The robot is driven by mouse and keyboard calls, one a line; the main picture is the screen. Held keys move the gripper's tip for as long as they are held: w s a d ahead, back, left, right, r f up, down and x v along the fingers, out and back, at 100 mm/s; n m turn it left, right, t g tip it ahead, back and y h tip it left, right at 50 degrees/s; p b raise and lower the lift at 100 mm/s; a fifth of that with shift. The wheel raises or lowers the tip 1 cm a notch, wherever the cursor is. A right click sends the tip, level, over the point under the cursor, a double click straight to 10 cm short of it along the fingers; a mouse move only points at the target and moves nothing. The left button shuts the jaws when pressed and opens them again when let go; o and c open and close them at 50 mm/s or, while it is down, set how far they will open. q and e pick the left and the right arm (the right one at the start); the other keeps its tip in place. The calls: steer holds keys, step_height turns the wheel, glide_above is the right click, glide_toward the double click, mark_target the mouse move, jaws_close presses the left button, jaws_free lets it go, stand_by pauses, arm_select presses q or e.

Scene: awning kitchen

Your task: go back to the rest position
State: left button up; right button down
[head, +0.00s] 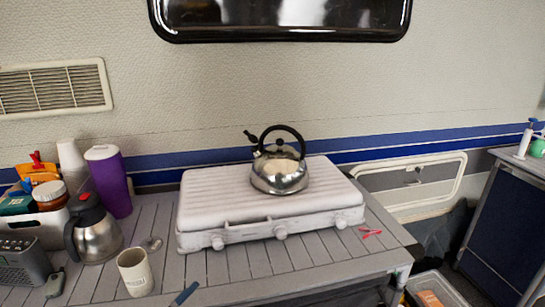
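Neither of my grippers shows in the head view. A shiny steel kettle (279,172) with a black handle stands upright on the closed white lid of a camping stove (245,212). The stove sits on a grey slatted table (205,268) and has several knobs along its front. Nothing is seen holding the kettle.
At the table's left stand a steel jug (97,238), a purple tumbler (113,187), a beige mug (135,272) and a grey radio (22,265). A red item (370,232) lies right of the stove. A dark cabinet (507,235) stands at the right.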

arm_select(q)
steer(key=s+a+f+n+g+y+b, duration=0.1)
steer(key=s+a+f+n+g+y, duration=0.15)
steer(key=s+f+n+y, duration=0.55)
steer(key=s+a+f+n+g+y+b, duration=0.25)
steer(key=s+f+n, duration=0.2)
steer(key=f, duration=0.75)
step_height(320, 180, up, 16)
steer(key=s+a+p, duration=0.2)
steer(key=p, duration=2.4)
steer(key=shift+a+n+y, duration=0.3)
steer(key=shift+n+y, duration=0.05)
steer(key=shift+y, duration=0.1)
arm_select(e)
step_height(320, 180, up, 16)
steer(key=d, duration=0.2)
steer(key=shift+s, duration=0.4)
